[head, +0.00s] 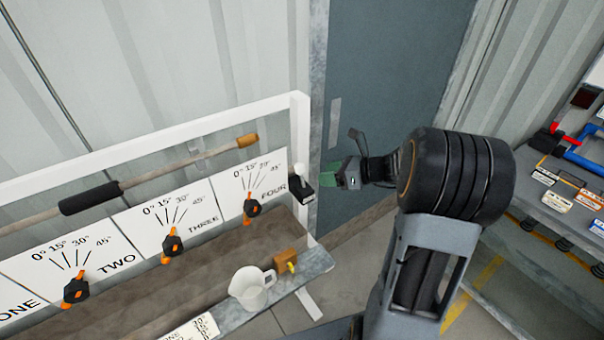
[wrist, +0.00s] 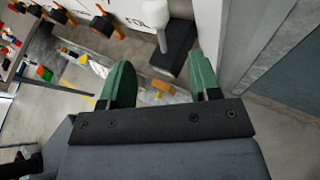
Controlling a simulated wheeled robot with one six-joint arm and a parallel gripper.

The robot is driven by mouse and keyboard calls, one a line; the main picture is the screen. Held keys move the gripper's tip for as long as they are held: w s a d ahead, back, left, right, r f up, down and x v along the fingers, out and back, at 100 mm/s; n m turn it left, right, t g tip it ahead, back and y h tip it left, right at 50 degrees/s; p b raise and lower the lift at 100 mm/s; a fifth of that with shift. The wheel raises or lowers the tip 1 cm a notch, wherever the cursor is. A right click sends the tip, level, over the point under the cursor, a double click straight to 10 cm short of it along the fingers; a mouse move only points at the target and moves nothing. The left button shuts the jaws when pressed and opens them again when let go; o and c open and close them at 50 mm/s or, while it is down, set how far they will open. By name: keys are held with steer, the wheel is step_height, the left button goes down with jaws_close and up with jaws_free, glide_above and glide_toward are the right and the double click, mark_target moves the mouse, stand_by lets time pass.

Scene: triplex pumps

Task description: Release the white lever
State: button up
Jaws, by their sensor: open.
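The white lever (head: 300,172) has a rounded white knob on a black base, at the right end of the panel beside the FOUR card. My gripper (head: 337,178) is just right of the lever in the head view. Its green fingers are apart in the wrist view (wrist: 162,82), with nothing held between them. The lever is beyond the fingertips, apart from them.
A white frame post (head: 301,130) stands behind the lever. Orange-and-black valve handles (head: 252,206) line the panel. A white jug (head: 250,288) and a small wooden block (head: 287,259) sit on the bench. A grey door (head: 395,70) is behind my gripper. A shelf of parts (head: 565,185) is at right.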

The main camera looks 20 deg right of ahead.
mark_target(302, 174)
steer(key=p+x, duration=0.1)
steer(key=x, duration=0.8)
steer(key=shift+d, duration=0.1)
jaws_close()
stand_by(0.4)
